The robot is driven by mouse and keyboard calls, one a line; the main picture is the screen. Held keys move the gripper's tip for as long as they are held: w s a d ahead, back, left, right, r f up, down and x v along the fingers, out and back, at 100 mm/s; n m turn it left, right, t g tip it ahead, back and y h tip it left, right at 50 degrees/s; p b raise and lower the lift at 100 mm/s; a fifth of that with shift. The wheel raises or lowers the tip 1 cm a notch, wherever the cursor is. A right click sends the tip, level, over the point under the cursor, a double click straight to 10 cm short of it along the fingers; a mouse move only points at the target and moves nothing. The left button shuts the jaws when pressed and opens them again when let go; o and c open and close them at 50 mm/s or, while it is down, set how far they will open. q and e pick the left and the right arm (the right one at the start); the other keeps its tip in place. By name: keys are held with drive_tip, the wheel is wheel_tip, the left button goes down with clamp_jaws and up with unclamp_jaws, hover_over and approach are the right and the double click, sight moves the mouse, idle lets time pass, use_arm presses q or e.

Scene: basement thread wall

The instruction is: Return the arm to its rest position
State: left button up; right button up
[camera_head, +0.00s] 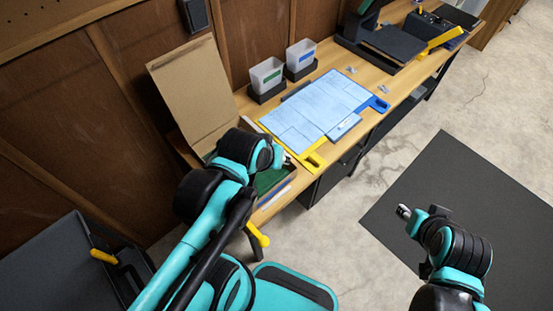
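My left arm reaches in from the lower left, bent over the near end of the wooden bench (388,80). Its gripper (276,156) is at the bench's near edge, beside the open cardboard box (185,88) and close to the yellow-handled end of the blue sheet (318,105). The wrist hides most of this gripper, so its fingers cannot be made out. My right arm rises from the lower right, with its gripper (403,211) over the floor, clear of the bench. Its fingertips are small and foreshortened. I see nothing held in either gripper.
Two grey bins (267,75) (301,54) stand at the bench's back by the wooden wall. A dark machine (385,42) is at the far end. A dark mat (470,205) lies on the open concrete floor at right. A dark grey case (65,262) is at lower left.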

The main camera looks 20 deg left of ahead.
use_arm(q)
drive_tip(key=m, duration=0.3)
drive_tip(key=shift+s+d+r+t, duration=0.1)
drive_tip(key=shift+s+d+t, duration=0.15)
drive_tip(key=shift+d+t, duration=0.15)
